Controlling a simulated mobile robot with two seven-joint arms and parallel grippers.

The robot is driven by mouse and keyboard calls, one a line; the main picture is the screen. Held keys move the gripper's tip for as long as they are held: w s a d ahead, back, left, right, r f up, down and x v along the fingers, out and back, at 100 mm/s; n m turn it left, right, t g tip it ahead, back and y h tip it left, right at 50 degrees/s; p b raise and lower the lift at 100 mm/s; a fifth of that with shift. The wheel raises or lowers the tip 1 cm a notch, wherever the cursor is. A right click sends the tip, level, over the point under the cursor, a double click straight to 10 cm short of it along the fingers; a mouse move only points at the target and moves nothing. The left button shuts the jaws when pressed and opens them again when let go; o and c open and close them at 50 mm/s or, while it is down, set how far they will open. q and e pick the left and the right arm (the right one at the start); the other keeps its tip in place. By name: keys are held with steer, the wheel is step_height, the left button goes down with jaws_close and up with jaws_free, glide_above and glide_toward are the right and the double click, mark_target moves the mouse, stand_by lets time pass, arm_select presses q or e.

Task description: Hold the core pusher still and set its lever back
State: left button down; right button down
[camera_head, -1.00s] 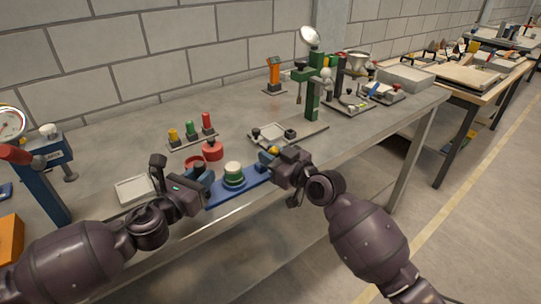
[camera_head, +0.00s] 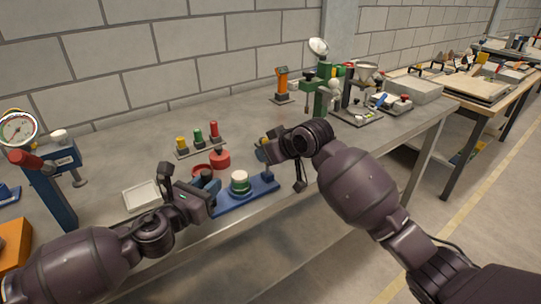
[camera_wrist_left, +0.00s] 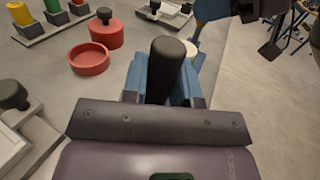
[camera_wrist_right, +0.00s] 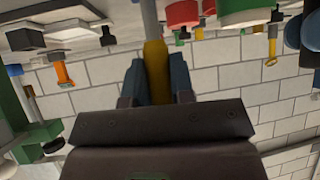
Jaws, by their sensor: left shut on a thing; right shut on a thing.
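The core pusher has a blue base (camera_head: 252,194) along the table's front edge, with a round green and white piece (camera_head: 240,182) on it. My left gripper (camera_head: 207,180) is shut on a black upright handle at its left end; the handle (camera_wrist_left: 167,68) stands between the fingers in the left wrist view. My right gripper (camera_head: 264,153) is shut on the lever's yellow grip (camera_wrist_right: 156,68), above the right part of the base. A grey rod (camera_wrist_right: 149,18) runs on from the grip in the right wrist view. The lever's lower end is hidden in the head view.
A red dish (camera_wrist_left: 89,58) and a red lidded pot (camera_head: 220,159) stand just behind the pusher. A stand with yellow, green and red pegs (camera_head: 201,150) is further back. A white tray (camera_head: 141,196) lies left. A green press (camera_head: 319,95) stands back right.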

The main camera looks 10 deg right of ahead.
steer(key=shift+w+a+f+g+h, duration=0.1)
steer(key=shift+w+a+g+h, duration=0.15)
steer(key=shift+w+g+h, duration=0.35)
steer(key=shift+s+y, duration=0.15)
steer(key=shift+y, duration=0.15)
steer(key=c, duration=1)
jaws_free()
steer(key=shift+o, duration=0.2)
steer(key=v, duration=1.2)
